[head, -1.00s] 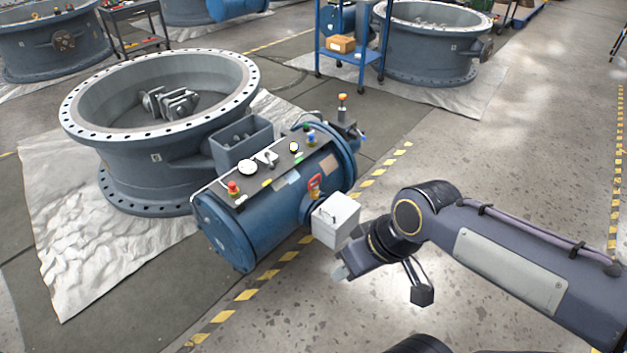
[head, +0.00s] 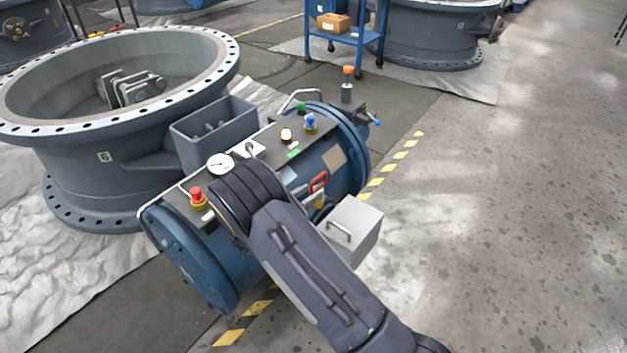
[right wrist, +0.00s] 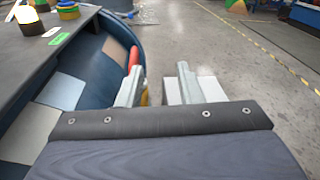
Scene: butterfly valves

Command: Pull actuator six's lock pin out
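Actuator six is the blue cylinder (head: 195,262) beside the valve marked 6 (head: 104,157) in the head view. The lock pin's red handle (head: 318,182) shows on its right side, just above a grey box (head: 352,232). In the right wrist view the red handle (right wrist: 133,57) is partly hidden behind the left fingertip. My right gripper (right wrist: 158,80) is open, its two fingers apart with nothing seen between them. In the head view my right forearm and wrist cover part of the actuator, and the gripper is mostly hidden. My left gripper is not in view.
The actuator's top panel carries a red button (head: 197,196), a gauge (head: 220,163) and a blue knob (head: 310,122). The grey box, also in the right wrist view (right wrist: 205,90), sits close to the right finger. Open floor lies to the right.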

